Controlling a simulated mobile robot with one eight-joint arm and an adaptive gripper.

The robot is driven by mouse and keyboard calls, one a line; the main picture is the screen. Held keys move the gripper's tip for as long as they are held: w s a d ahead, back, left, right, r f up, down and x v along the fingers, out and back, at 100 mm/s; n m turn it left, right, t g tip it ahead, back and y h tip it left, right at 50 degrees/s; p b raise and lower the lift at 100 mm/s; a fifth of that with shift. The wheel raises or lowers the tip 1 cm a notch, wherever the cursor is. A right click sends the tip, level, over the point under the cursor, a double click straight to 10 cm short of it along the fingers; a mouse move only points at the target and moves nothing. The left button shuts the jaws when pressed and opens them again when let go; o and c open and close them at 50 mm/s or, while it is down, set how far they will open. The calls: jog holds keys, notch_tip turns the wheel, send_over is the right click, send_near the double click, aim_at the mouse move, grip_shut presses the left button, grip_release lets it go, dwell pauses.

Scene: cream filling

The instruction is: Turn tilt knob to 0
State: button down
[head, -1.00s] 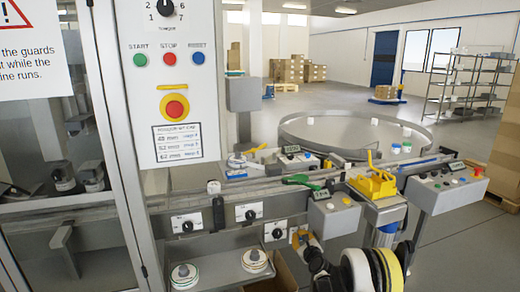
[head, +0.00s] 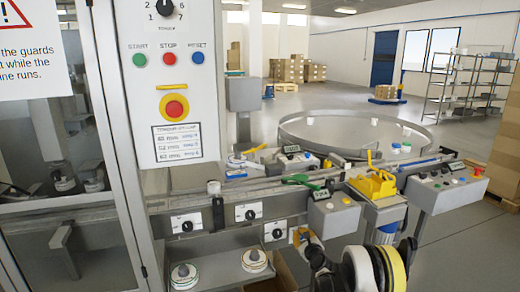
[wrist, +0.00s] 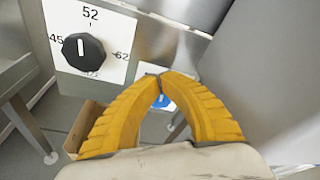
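No readable "tilt" label shows, so I cannot tell which knob is the tilt knob. Three black knobs on white plates line the conveyor front in the head view: a left one (head: 187,226), a middle one (head: 250,214) and a right one (head: 277,233). The wrist view shows a black knob (wrist: 83,51) on a plate marked 45, 52 and 62, its white line pointing up towards 52. My gripper (wrist: 159,79) has its yellow fingertips together, right of and apart from that knob. In the head view my gripper (head: 300,236) is just right of the right knob.
A yellow clamp unit (head: 373,185) and a grey button box (head: 333,214) stand close to my arm. A lower shelf (head: 222,268) holds two round pieces. A cardboard box (wrist: 88,125) is below the knob plate. A round turntable (head: 352,131) stands behind.

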jog(key=v, duration=0.4)
jog(key=f+v, duration=0.1)
jog(key=shift+s+d, duration=0.45)
jog(key=w+a, duration=0.2)
jog(key=w, duration=0.3)
jog(key=shift+w+a+f, duration=0.25)
jog(key=shift+f, duration=0.1)
jog(key=shift+d+f, duration=0.15)
dwell(0.6)
jog(key=shift+w+d, duration=0.1)
jog(key=shift+d, duration=0.15)
dwell(0.4)
jog(key=shift+r, duration=0.25)
